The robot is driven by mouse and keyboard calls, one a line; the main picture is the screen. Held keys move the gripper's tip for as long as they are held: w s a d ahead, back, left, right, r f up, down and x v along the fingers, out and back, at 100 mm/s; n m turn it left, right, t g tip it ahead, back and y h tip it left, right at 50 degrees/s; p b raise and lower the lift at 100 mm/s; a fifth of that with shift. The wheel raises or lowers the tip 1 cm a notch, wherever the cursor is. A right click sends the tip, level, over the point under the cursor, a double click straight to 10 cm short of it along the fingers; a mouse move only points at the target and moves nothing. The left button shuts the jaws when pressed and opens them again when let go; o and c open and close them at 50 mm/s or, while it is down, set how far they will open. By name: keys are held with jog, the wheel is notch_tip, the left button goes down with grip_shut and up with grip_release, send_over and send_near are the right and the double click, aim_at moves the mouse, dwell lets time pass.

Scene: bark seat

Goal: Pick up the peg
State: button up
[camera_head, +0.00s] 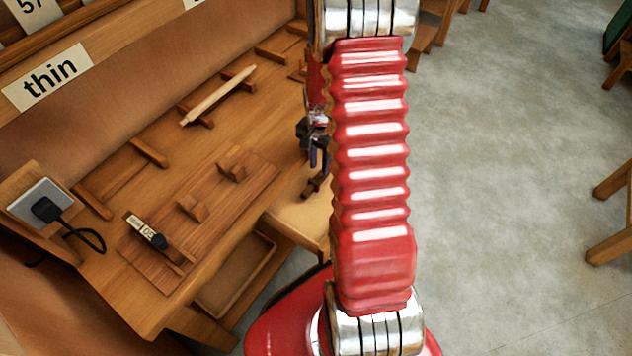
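A pale wooden peg (218,95), long and thin, lies slantwise near the back of the wooden bench (165,165). It seems to rest across short dark wooden blocks, one of them under its near end. My gripper (314,160) is to the right of the peg and apart from it, close to the bench's right edge. Its dark fingers point down, and my red arm partly hides it. The fingers are too small and overlapped to tell whether they are open or shut. I see nothing clearly held.
A wooden board (235,205) with raised blocks and a small labelled item (147,231) lies on the near bench. A socket with a black plug (46,209) and cable is at left. A "thin" sign (48,77) hangs behind. Grey floor (500,150) is open at right.

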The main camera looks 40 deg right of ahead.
aim_at(319, 176)
jog(key=shift+a+f, duration=0.1)
jog(key=shift+f, duration=2.5)
jog(key=shift+c, duration=0.5)
grip_shut()
